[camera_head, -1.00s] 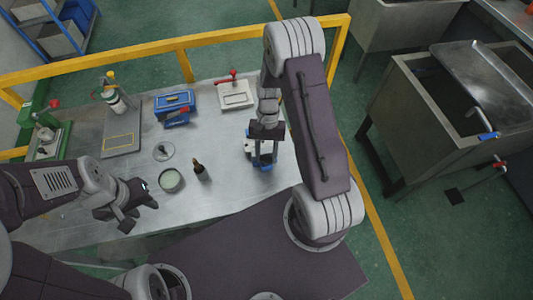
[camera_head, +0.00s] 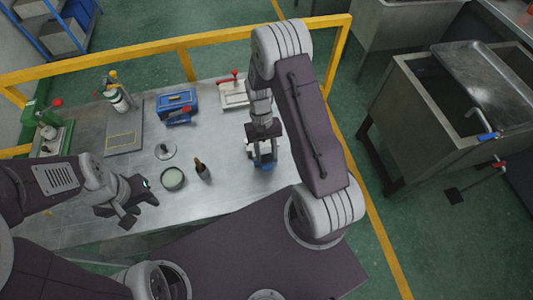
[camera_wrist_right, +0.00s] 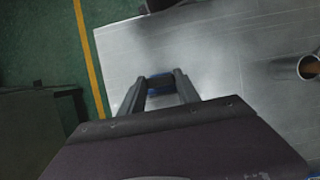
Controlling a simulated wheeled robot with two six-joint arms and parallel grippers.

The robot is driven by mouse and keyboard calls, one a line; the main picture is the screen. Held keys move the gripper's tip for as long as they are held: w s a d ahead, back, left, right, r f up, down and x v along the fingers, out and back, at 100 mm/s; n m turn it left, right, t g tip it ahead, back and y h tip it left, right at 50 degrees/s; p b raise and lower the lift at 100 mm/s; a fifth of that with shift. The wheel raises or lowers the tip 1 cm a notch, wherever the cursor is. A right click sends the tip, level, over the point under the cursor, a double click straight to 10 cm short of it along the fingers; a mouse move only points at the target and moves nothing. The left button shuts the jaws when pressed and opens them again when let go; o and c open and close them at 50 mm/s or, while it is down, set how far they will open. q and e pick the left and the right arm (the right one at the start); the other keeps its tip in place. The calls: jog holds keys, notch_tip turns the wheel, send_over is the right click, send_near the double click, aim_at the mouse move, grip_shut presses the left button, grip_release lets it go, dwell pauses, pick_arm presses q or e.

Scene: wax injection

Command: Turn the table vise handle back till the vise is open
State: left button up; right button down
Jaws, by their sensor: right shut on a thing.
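The blue table vise (camera_head: 264,163) stands on the metal table near its right edge. It is mostly covered by my right gripper (camera_head: 262,153), which reaches down onto it from above. In the right wrist view, a small blue part of the vise (camera_wrist_right: 158,80) shows between the fingers of my right gripper (camera_wrist_right: 160,82). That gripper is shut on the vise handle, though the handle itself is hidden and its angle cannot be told. The jaw gap is hidden too. My left gripper (camera_head: 142,203) is open and empty over the front left of the table, apart from the vise.
A brown bottle (camera_head: 202,169) and a round dish (camera_head: 173,178) stand left of the vise. A disc with a knob (camera_head: 165,151), a blue box (camera_head: 176,103) and a white tray (camera_head: 233,95) lie farther back. A yellow rail (camera_head: 220,38) runs behind the table.

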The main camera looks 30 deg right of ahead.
jog(key=c, duration=1.2)
grip_release()
jog(key=shift+o, duration=0.2)
jog(key=b+v, duration=0.1)
jog(key=v, duration=0.8)
